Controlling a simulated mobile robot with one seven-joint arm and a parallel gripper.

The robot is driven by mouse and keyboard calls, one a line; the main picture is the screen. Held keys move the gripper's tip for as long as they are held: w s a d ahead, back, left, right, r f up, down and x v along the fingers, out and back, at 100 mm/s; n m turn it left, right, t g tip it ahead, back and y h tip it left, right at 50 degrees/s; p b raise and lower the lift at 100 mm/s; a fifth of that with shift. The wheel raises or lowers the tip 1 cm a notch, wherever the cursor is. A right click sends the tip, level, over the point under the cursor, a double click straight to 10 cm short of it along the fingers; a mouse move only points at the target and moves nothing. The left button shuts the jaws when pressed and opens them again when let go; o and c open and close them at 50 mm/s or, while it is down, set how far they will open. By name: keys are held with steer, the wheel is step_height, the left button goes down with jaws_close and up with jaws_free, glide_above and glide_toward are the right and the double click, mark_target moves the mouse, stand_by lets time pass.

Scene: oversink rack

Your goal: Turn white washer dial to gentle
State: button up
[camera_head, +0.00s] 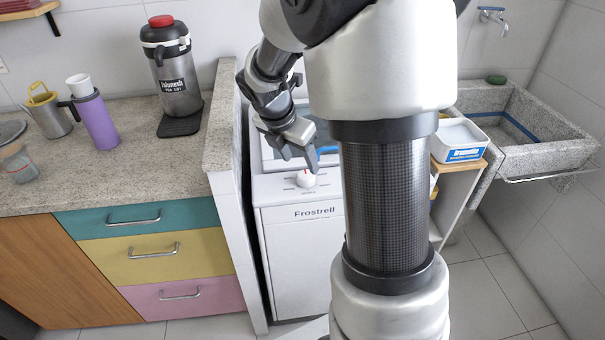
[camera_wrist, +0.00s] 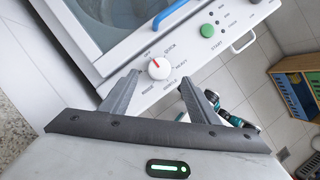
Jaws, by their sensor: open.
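The white washer (camera_head: 300,235), marked Frostrell, stands between the counter wall and my arm. Its white round dial (camera_head: 306,179) sits on the front control strip. In the wrist view the dial (camera_wrist: 158,68) has a red pointer mark directed up and slightly left, toward the label that looks like OFF. Small labels ring the dial; the ones below it are hard to read. My gripper (camera_head: 298,152) is just above the dial in the head view. In the wrist view my gripper (camera_wrist: 159,82) is open, its fingertips on either side below the dial, apparently not touching it.
A green start button (camera_wrist: 207,30) and a black knob (camera_wrist: 254,1) lie right of the dial. A blue handle (camera_wrist: 170,12) is on the lid behind. The counter wall (camera_head: 222,130) rises close at left. A white box (camera_head: 459,140) stands at right.

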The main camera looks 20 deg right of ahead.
mark_target(306, 175)
steer(key=b+x, duration=0.1)
steer(key=x, duration=0.5)
steer(key=shift+w+d+f, duration=0.1)
steer(key=shift+d+f, duration=0.05)
steer(key=shift+f, duration=0.1)
steer(key=c, duration=1)
